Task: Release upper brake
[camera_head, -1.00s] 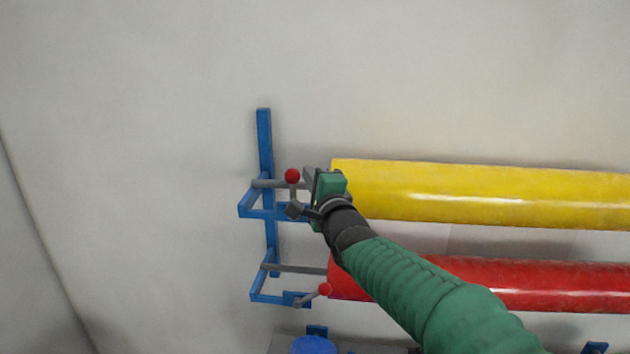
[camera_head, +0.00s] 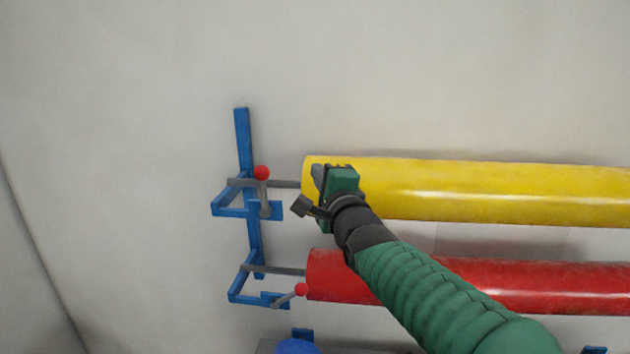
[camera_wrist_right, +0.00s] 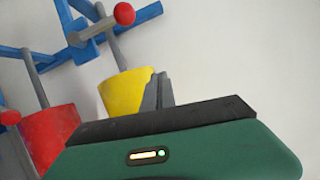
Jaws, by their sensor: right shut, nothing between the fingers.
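The upper brake is a grey lever with a red ball knob (camera_head: 261,173), on the blue bracket (camera_head: 243,140) at the left end of the yellow roll (camera_head: 480,190). Its lever stands nearly upright in the head view. My right gripper (camera_head: 318,182) is shut and empty, in front of the yellow roll's left end, to the right of the upper lever and apart from it. In the right wrist view the upper knob (camera_wrist_right: 124,13) shows at the top, beyond the shut fingers (camera_wrist_right: 158,90). My left gripper is not in view.
Below, the red roll (camera_head: 500,285) has its own lever with a red knob (camera_head: 301,289), tilted up to the right. A blue round object (camera_head: 297,347) shows at the bottom edge. The wall left of the bracket is bare.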

